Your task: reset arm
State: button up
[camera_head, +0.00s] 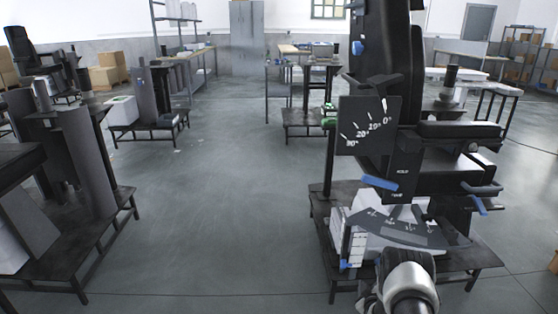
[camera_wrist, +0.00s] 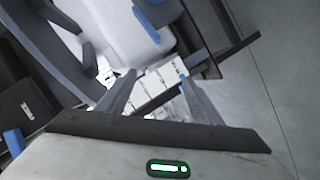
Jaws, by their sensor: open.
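My gripper (camera_wrist: 158,80) is open in the wrist view, its two grey fingers apart with nothing held between them. Past the fingertips are a white body and white parts with dark markings on a dark frame. In the head view my arm reaches up from the bottom right, in front of a lift column unit (camera_head: 375,225). My fingers are not clearly visible there. The unit carries a black padded seat (camera_head: 460,130), a dark angle plate (camera_head: 369,126) with white numbers, a blue lever (camera_head: 380,183) and a curved marked scale (camera_head: 400,229) low down.
The unit stands on a dark low platform (camera_head: 480,257). Another dark platform (camera_head: 75,262) with grey columns is at the left. Open grey floor (camera_head: 225,210) lies between them. Further units, benches (camera_head: 290,50), shelves and a grey cabinet (camera_head: 247,36) stand behind.

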jog(key=w+a+r+m+g, duration=0.1)
jog(key=w+a+r, duration=0.15)
jog(key=r, duration=0.85)
jog(key=w+a+r+m+g, duration=0.1)
jog(key=w+r, duration=0.2)
jog(key=r, duration=0.7)
jog(key=s+a+r+m+g+y, duration=0.1)
jog(key=s+a+r, duration=0.1)
jog(key=r, duration=0.5)
jog(key=s+a+r+m+y, duration=0.1)
jog(key=s+a+r, duration=0.1)
jog(key=r, duration=0.5)
jog(key=s+a+r+m+g, duration=0.1)
jog(key=s+a+r, duration=0.3)
jog(key=s+r, duration=0.5)
jog(key=s+a+r+m+g, duration=0.15)
jog(key=s+a+r, duration=0.25)
jog(key=s+r, duration=0.5)
jog(key=s+a+f+m+g+y, duration=0.1)
jog(key=s+a, duration=0.1)
jog(key=s, duration=1.1)
jog(key=s+a+f+m+g, duration=0.1)
jog(key=s+a+g, duration=0.15)
jog(key=s, duration=0.95)
notch_tip(320, 180, up, 28)
jog(key=s+p, duration=0.1)
jog(key=p, duration=2.7)
jog(key=shift+t, duration=0.4)
